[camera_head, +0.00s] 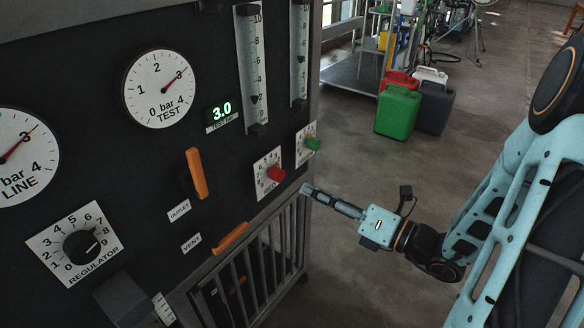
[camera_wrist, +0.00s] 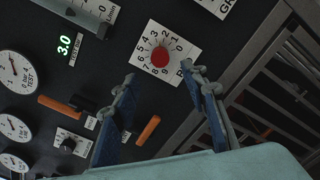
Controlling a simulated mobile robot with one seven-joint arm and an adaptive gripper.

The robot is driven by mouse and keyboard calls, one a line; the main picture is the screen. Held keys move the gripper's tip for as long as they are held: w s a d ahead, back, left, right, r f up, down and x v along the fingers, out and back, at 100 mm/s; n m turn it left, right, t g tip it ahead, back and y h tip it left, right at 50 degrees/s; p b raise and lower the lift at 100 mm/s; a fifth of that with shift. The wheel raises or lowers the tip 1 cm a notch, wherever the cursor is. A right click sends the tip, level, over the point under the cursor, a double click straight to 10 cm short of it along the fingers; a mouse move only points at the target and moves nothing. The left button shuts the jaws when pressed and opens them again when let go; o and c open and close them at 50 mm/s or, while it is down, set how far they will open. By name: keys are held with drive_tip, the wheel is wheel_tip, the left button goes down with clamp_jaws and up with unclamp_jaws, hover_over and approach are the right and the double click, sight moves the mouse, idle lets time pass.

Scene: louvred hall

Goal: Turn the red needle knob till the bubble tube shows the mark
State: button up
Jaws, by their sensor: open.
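The red needle knob (camera_head: 276,174) sits on a white numbered dial plate on the dark panel; it also shows in the wrist view (camera_wrist: 160,57). Two upright scaled tubes are above it: a wider left tube (camera_head: 252,60) numbered to 10, with a dark float low near 2, and a narrower right tube (camera_head: 300,45). I cannot tell a separate target mark on either. My gripper (camera_head: 306,189) is open and empty, right of and slightly below the red knob in the head view. In the wrist view its fingers (camera_wrist: 158,82) point toward the knob, apart from it.
A green knob (camera_head: 313,143) is right of the red one. Orange handles (camera_head: 196,173) marked outlet and vent (camera_head: 230,237) stick out lower left. The TEST gauge (camera_head: 158,88) and display (camera_head: 222,112) read about 3. A barred railing (camera_head: 265,260) lies below; jerrycans (camera_head: 398,110) stand behind.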

sight(282, 177)
drive_tip(key=b+x, duration=0.2)
drive_tip(key=x, duration=0.6)
drive_tip(key=shift+w+a+f+b, duration=0.1)
drive_tip(key=shift+a+b, duration=0.25)
drive_tip(key=shift+b, duration=0.05)
drive_tip(key=shift+w+a, duration=0.25)
drive_tip(key=shift+w, duration=0.05)
drive_tip(key=shift+w+a+p, duration=0.15)
drive_tip(key=shift+a+p, duration=0.05)
drive_tip(key=shift+p, duration=0.15)
drive_tip(key=shift+c, duration=0.3)
clamp_jaws()
